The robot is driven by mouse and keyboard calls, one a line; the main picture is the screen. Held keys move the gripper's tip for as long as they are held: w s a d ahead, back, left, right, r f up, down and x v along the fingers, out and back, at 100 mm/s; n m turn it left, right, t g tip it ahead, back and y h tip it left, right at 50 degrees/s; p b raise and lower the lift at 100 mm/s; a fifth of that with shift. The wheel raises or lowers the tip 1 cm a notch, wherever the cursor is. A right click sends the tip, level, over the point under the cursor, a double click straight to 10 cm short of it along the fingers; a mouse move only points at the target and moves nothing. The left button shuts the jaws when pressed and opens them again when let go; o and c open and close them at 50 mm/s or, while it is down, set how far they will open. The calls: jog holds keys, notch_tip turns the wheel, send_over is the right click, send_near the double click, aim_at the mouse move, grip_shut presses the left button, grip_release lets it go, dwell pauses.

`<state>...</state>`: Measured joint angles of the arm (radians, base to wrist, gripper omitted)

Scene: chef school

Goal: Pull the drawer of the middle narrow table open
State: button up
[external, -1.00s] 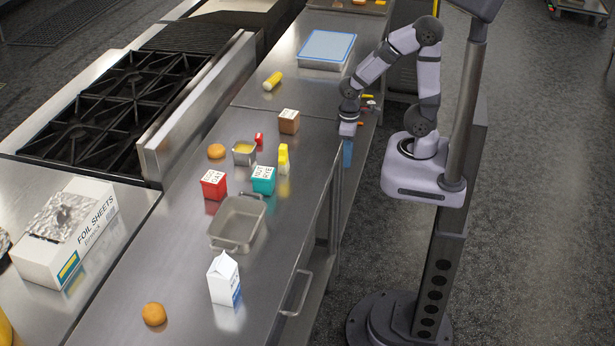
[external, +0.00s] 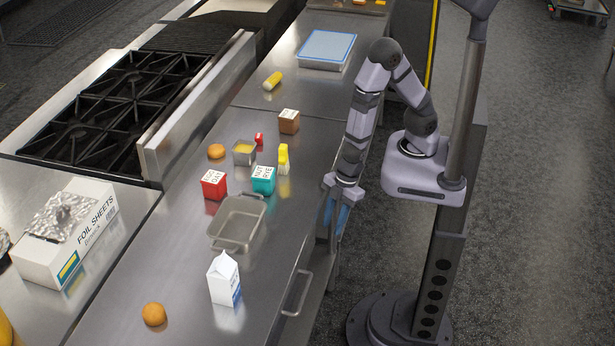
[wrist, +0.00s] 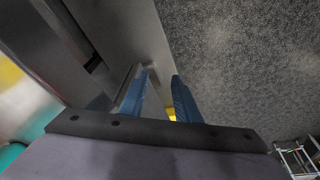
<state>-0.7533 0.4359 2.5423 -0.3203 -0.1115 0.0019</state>
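My gripper (external: 335,222) points down at the front edge of the steel counter (external: 285,225), on its aisle side. In the wrist view its two blue fingers (wrist: 160,95) are apart, with a gap between them. A thin metal bar (wrist: 126,82), seemingly a drawer handle, shows right beside the left finger; I cannot tell whether they touch. The drawer front by my gripper is mostly hidden in the external view. Another bar handle (external: 297,293) is on the counter front nearer the camera, and no open drawer is seen there.
On the counter are a milk carton (external: 224,279), a metal pan (external: 226,221), a teal box (external: 263,179), a red box (external: 214,184), a yellow bottle (external: 283,159) and a brown box (external: 289,121). The aisle floor (external: 545,200) to the right is clear.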

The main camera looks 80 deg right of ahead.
aim_at(305, 288)
jog(key=s+a+f+n+t+y+b, duration=0.1)
jog(key=a+n+y+b, duration=0.65)
jog(key=a, duration=0.55)
jog(key=s+a+f+n+t+y+b, duration=0.1)
jog(key=s+a+f+n+y+b, duration=0.1)
jog(key=a+n+y+b, duration=0.8)
jog(key=m+h+p, duration=0.1)
jog(key=w+r+m+h+p, duration=0.1)
jog(key=m+h+p, duration=0.1)
jog(key=w+d+r+m+t+h+p, duration=0.1)
jog(key=h+p, duration=0.1)
jog(key=shift+w, duration=0.15)
jog(key=shift+p+x, duration=0.65)
jog(key=shift+x, duration=3)
jog(key=shift+f, duration=0.15)
grip_shut()
